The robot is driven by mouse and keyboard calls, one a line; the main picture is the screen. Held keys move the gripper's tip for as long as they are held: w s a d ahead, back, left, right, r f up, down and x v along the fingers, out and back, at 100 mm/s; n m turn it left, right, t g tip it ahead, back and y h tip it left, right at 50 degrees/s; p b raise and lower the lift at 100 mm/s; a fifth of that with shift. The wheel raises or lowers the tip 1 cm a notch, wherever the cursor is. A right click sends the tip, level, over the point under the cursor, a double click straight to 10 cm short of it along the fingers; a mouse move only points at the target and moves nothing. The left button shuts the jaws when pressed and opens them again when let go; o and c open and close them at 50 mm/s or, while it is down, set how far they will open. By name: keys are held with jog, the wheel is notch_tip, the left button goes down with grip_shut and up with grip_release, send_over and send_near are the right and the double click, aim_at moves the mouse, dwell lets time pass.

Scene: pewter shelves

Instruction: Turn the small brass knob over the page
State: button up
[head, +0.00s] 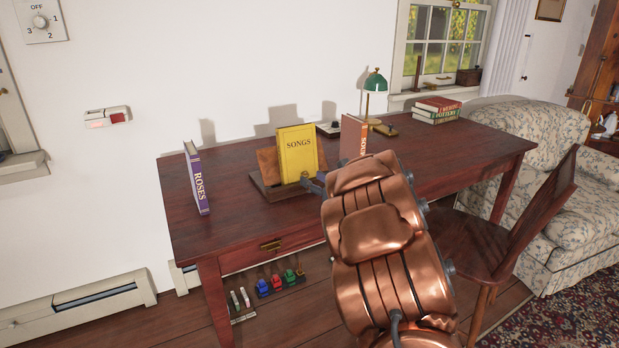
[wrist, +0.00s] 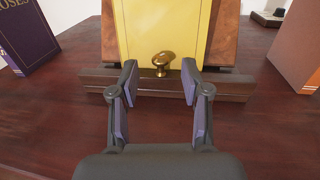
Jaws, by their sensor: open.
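A small brass knob (wrist: 163,60) stands on the front ledge of a wooden book stand (wrist: 235,88), low in front of a yellow book titled SONGS. In the wrist view my gripper (wrist: 160,78) is open, with its two fingertips to the left and right just short of the knob. Nothing is held between them. The yellow book (head: 297,153) leans upright on the stand (head: 268,191) on the desk in the head view. There the knob cannot be made out, and my copper arm covers the area right of the stand.
A purple ROSES book (head: 196,178) stands left of the stand, and a reddish-brown book (head: 352,138) stands to its right. A green lamp (head: 375,82) and stacked books (head: 436,110) are farther back on the desk (head: 235,225). A wooden chair (head: 520,235) is at the right front.

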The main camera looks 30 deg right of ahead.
jog(key=shift+w+f, duration=0.1)
jog(key=shift+w, duration=1.2)
jog(key=shift+a, duration=0.1)
grip_shut()
